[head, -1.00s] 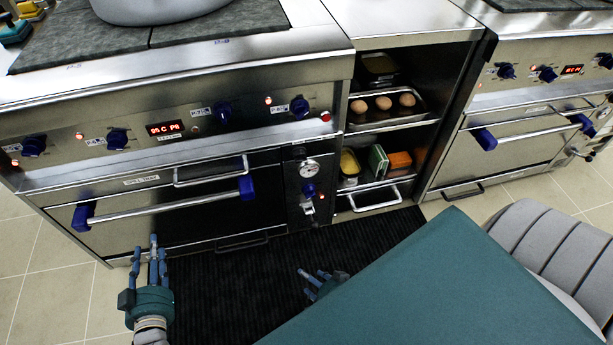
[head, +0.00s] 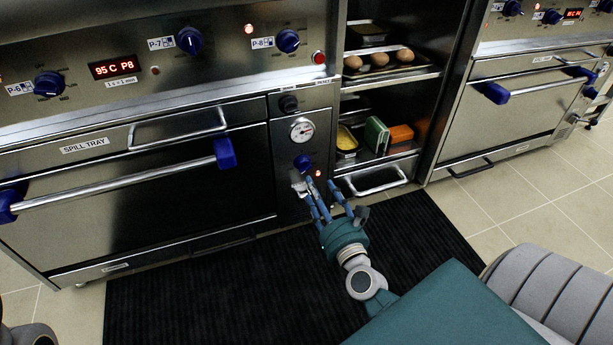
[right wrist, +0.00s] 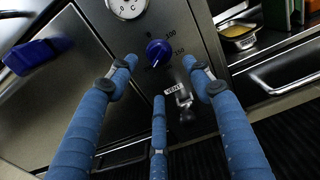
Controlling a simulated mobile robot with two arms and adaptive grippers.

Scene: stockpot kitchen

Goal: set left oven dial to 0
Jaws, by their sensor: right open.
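The left oven's dial (head: 303,162) is a small blue knob on the narrow panel right of the oven door, below a round gauge (head: 302,130). My right gripper (head: 318,188) is open and empty, just below and in front of the dial. Its three blue fingers (right wrist: 158,75) are spread, with the dial beyond them, apparently untouched. My left gripper is out of view.
A metal vent lever (right wrist: 185,100) sits below the dial. The oven door handle (head: 120,188) projects to the left. A black mat (head: 220,285) covers the floor in front.

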